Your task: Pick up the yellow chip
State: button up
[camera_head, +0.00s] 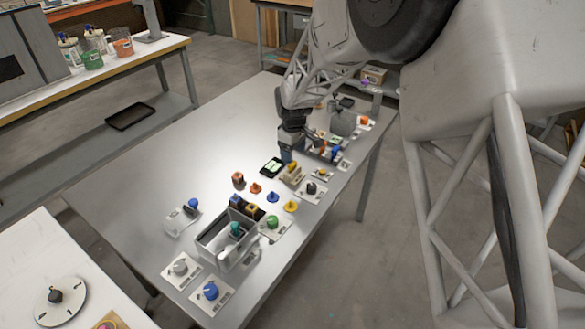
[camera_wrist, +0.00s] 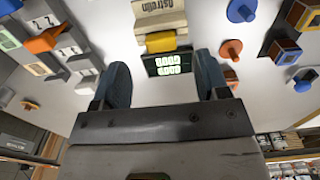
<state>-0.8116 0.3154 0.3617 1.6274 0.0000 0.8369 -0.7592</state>
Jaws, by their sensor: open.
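The likely yellow chip (camera_head: 291,205), a small flat yellow piece with a raised knob, lies on the grey table near its right edge. It stands close to a blue piece (camera_head: 272,196) and an orange piece (camera_head: 255,187) of like shape. I cannot make it out in the wrist view. My gripper (camera_head: 287,157) is farther back on the table, apart from the chip, beside a beige device (camera_head: 292,176) with a yellow part. In the wrist view my gripper (camera_wrist: 163,82) has its two blue fingers wide apart, with nothing held between them.
A black display (camera_head: 271,167) with green digits lies near my gripper. The table's left side is mostly clear.

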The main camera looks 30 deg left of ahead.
jog(key=shift+a+f, duration=0.15)
jog(key=shift+f, duration=2.25)
jog(key=c, duration=1.1)
jog(key=shift+o, duration=0.2)
jog(key=shift+r, duration=0.75)
notch_tip(320, 180, up, 2)
jog(key=shift+r, duration=0.1)
jog(key=s+d+r, duration=0.1)
jog(key=s+d, duration=1)
jog(key=shift+s+d+r, duration=0.15)
jog(key=shift+d, duration=0.1)
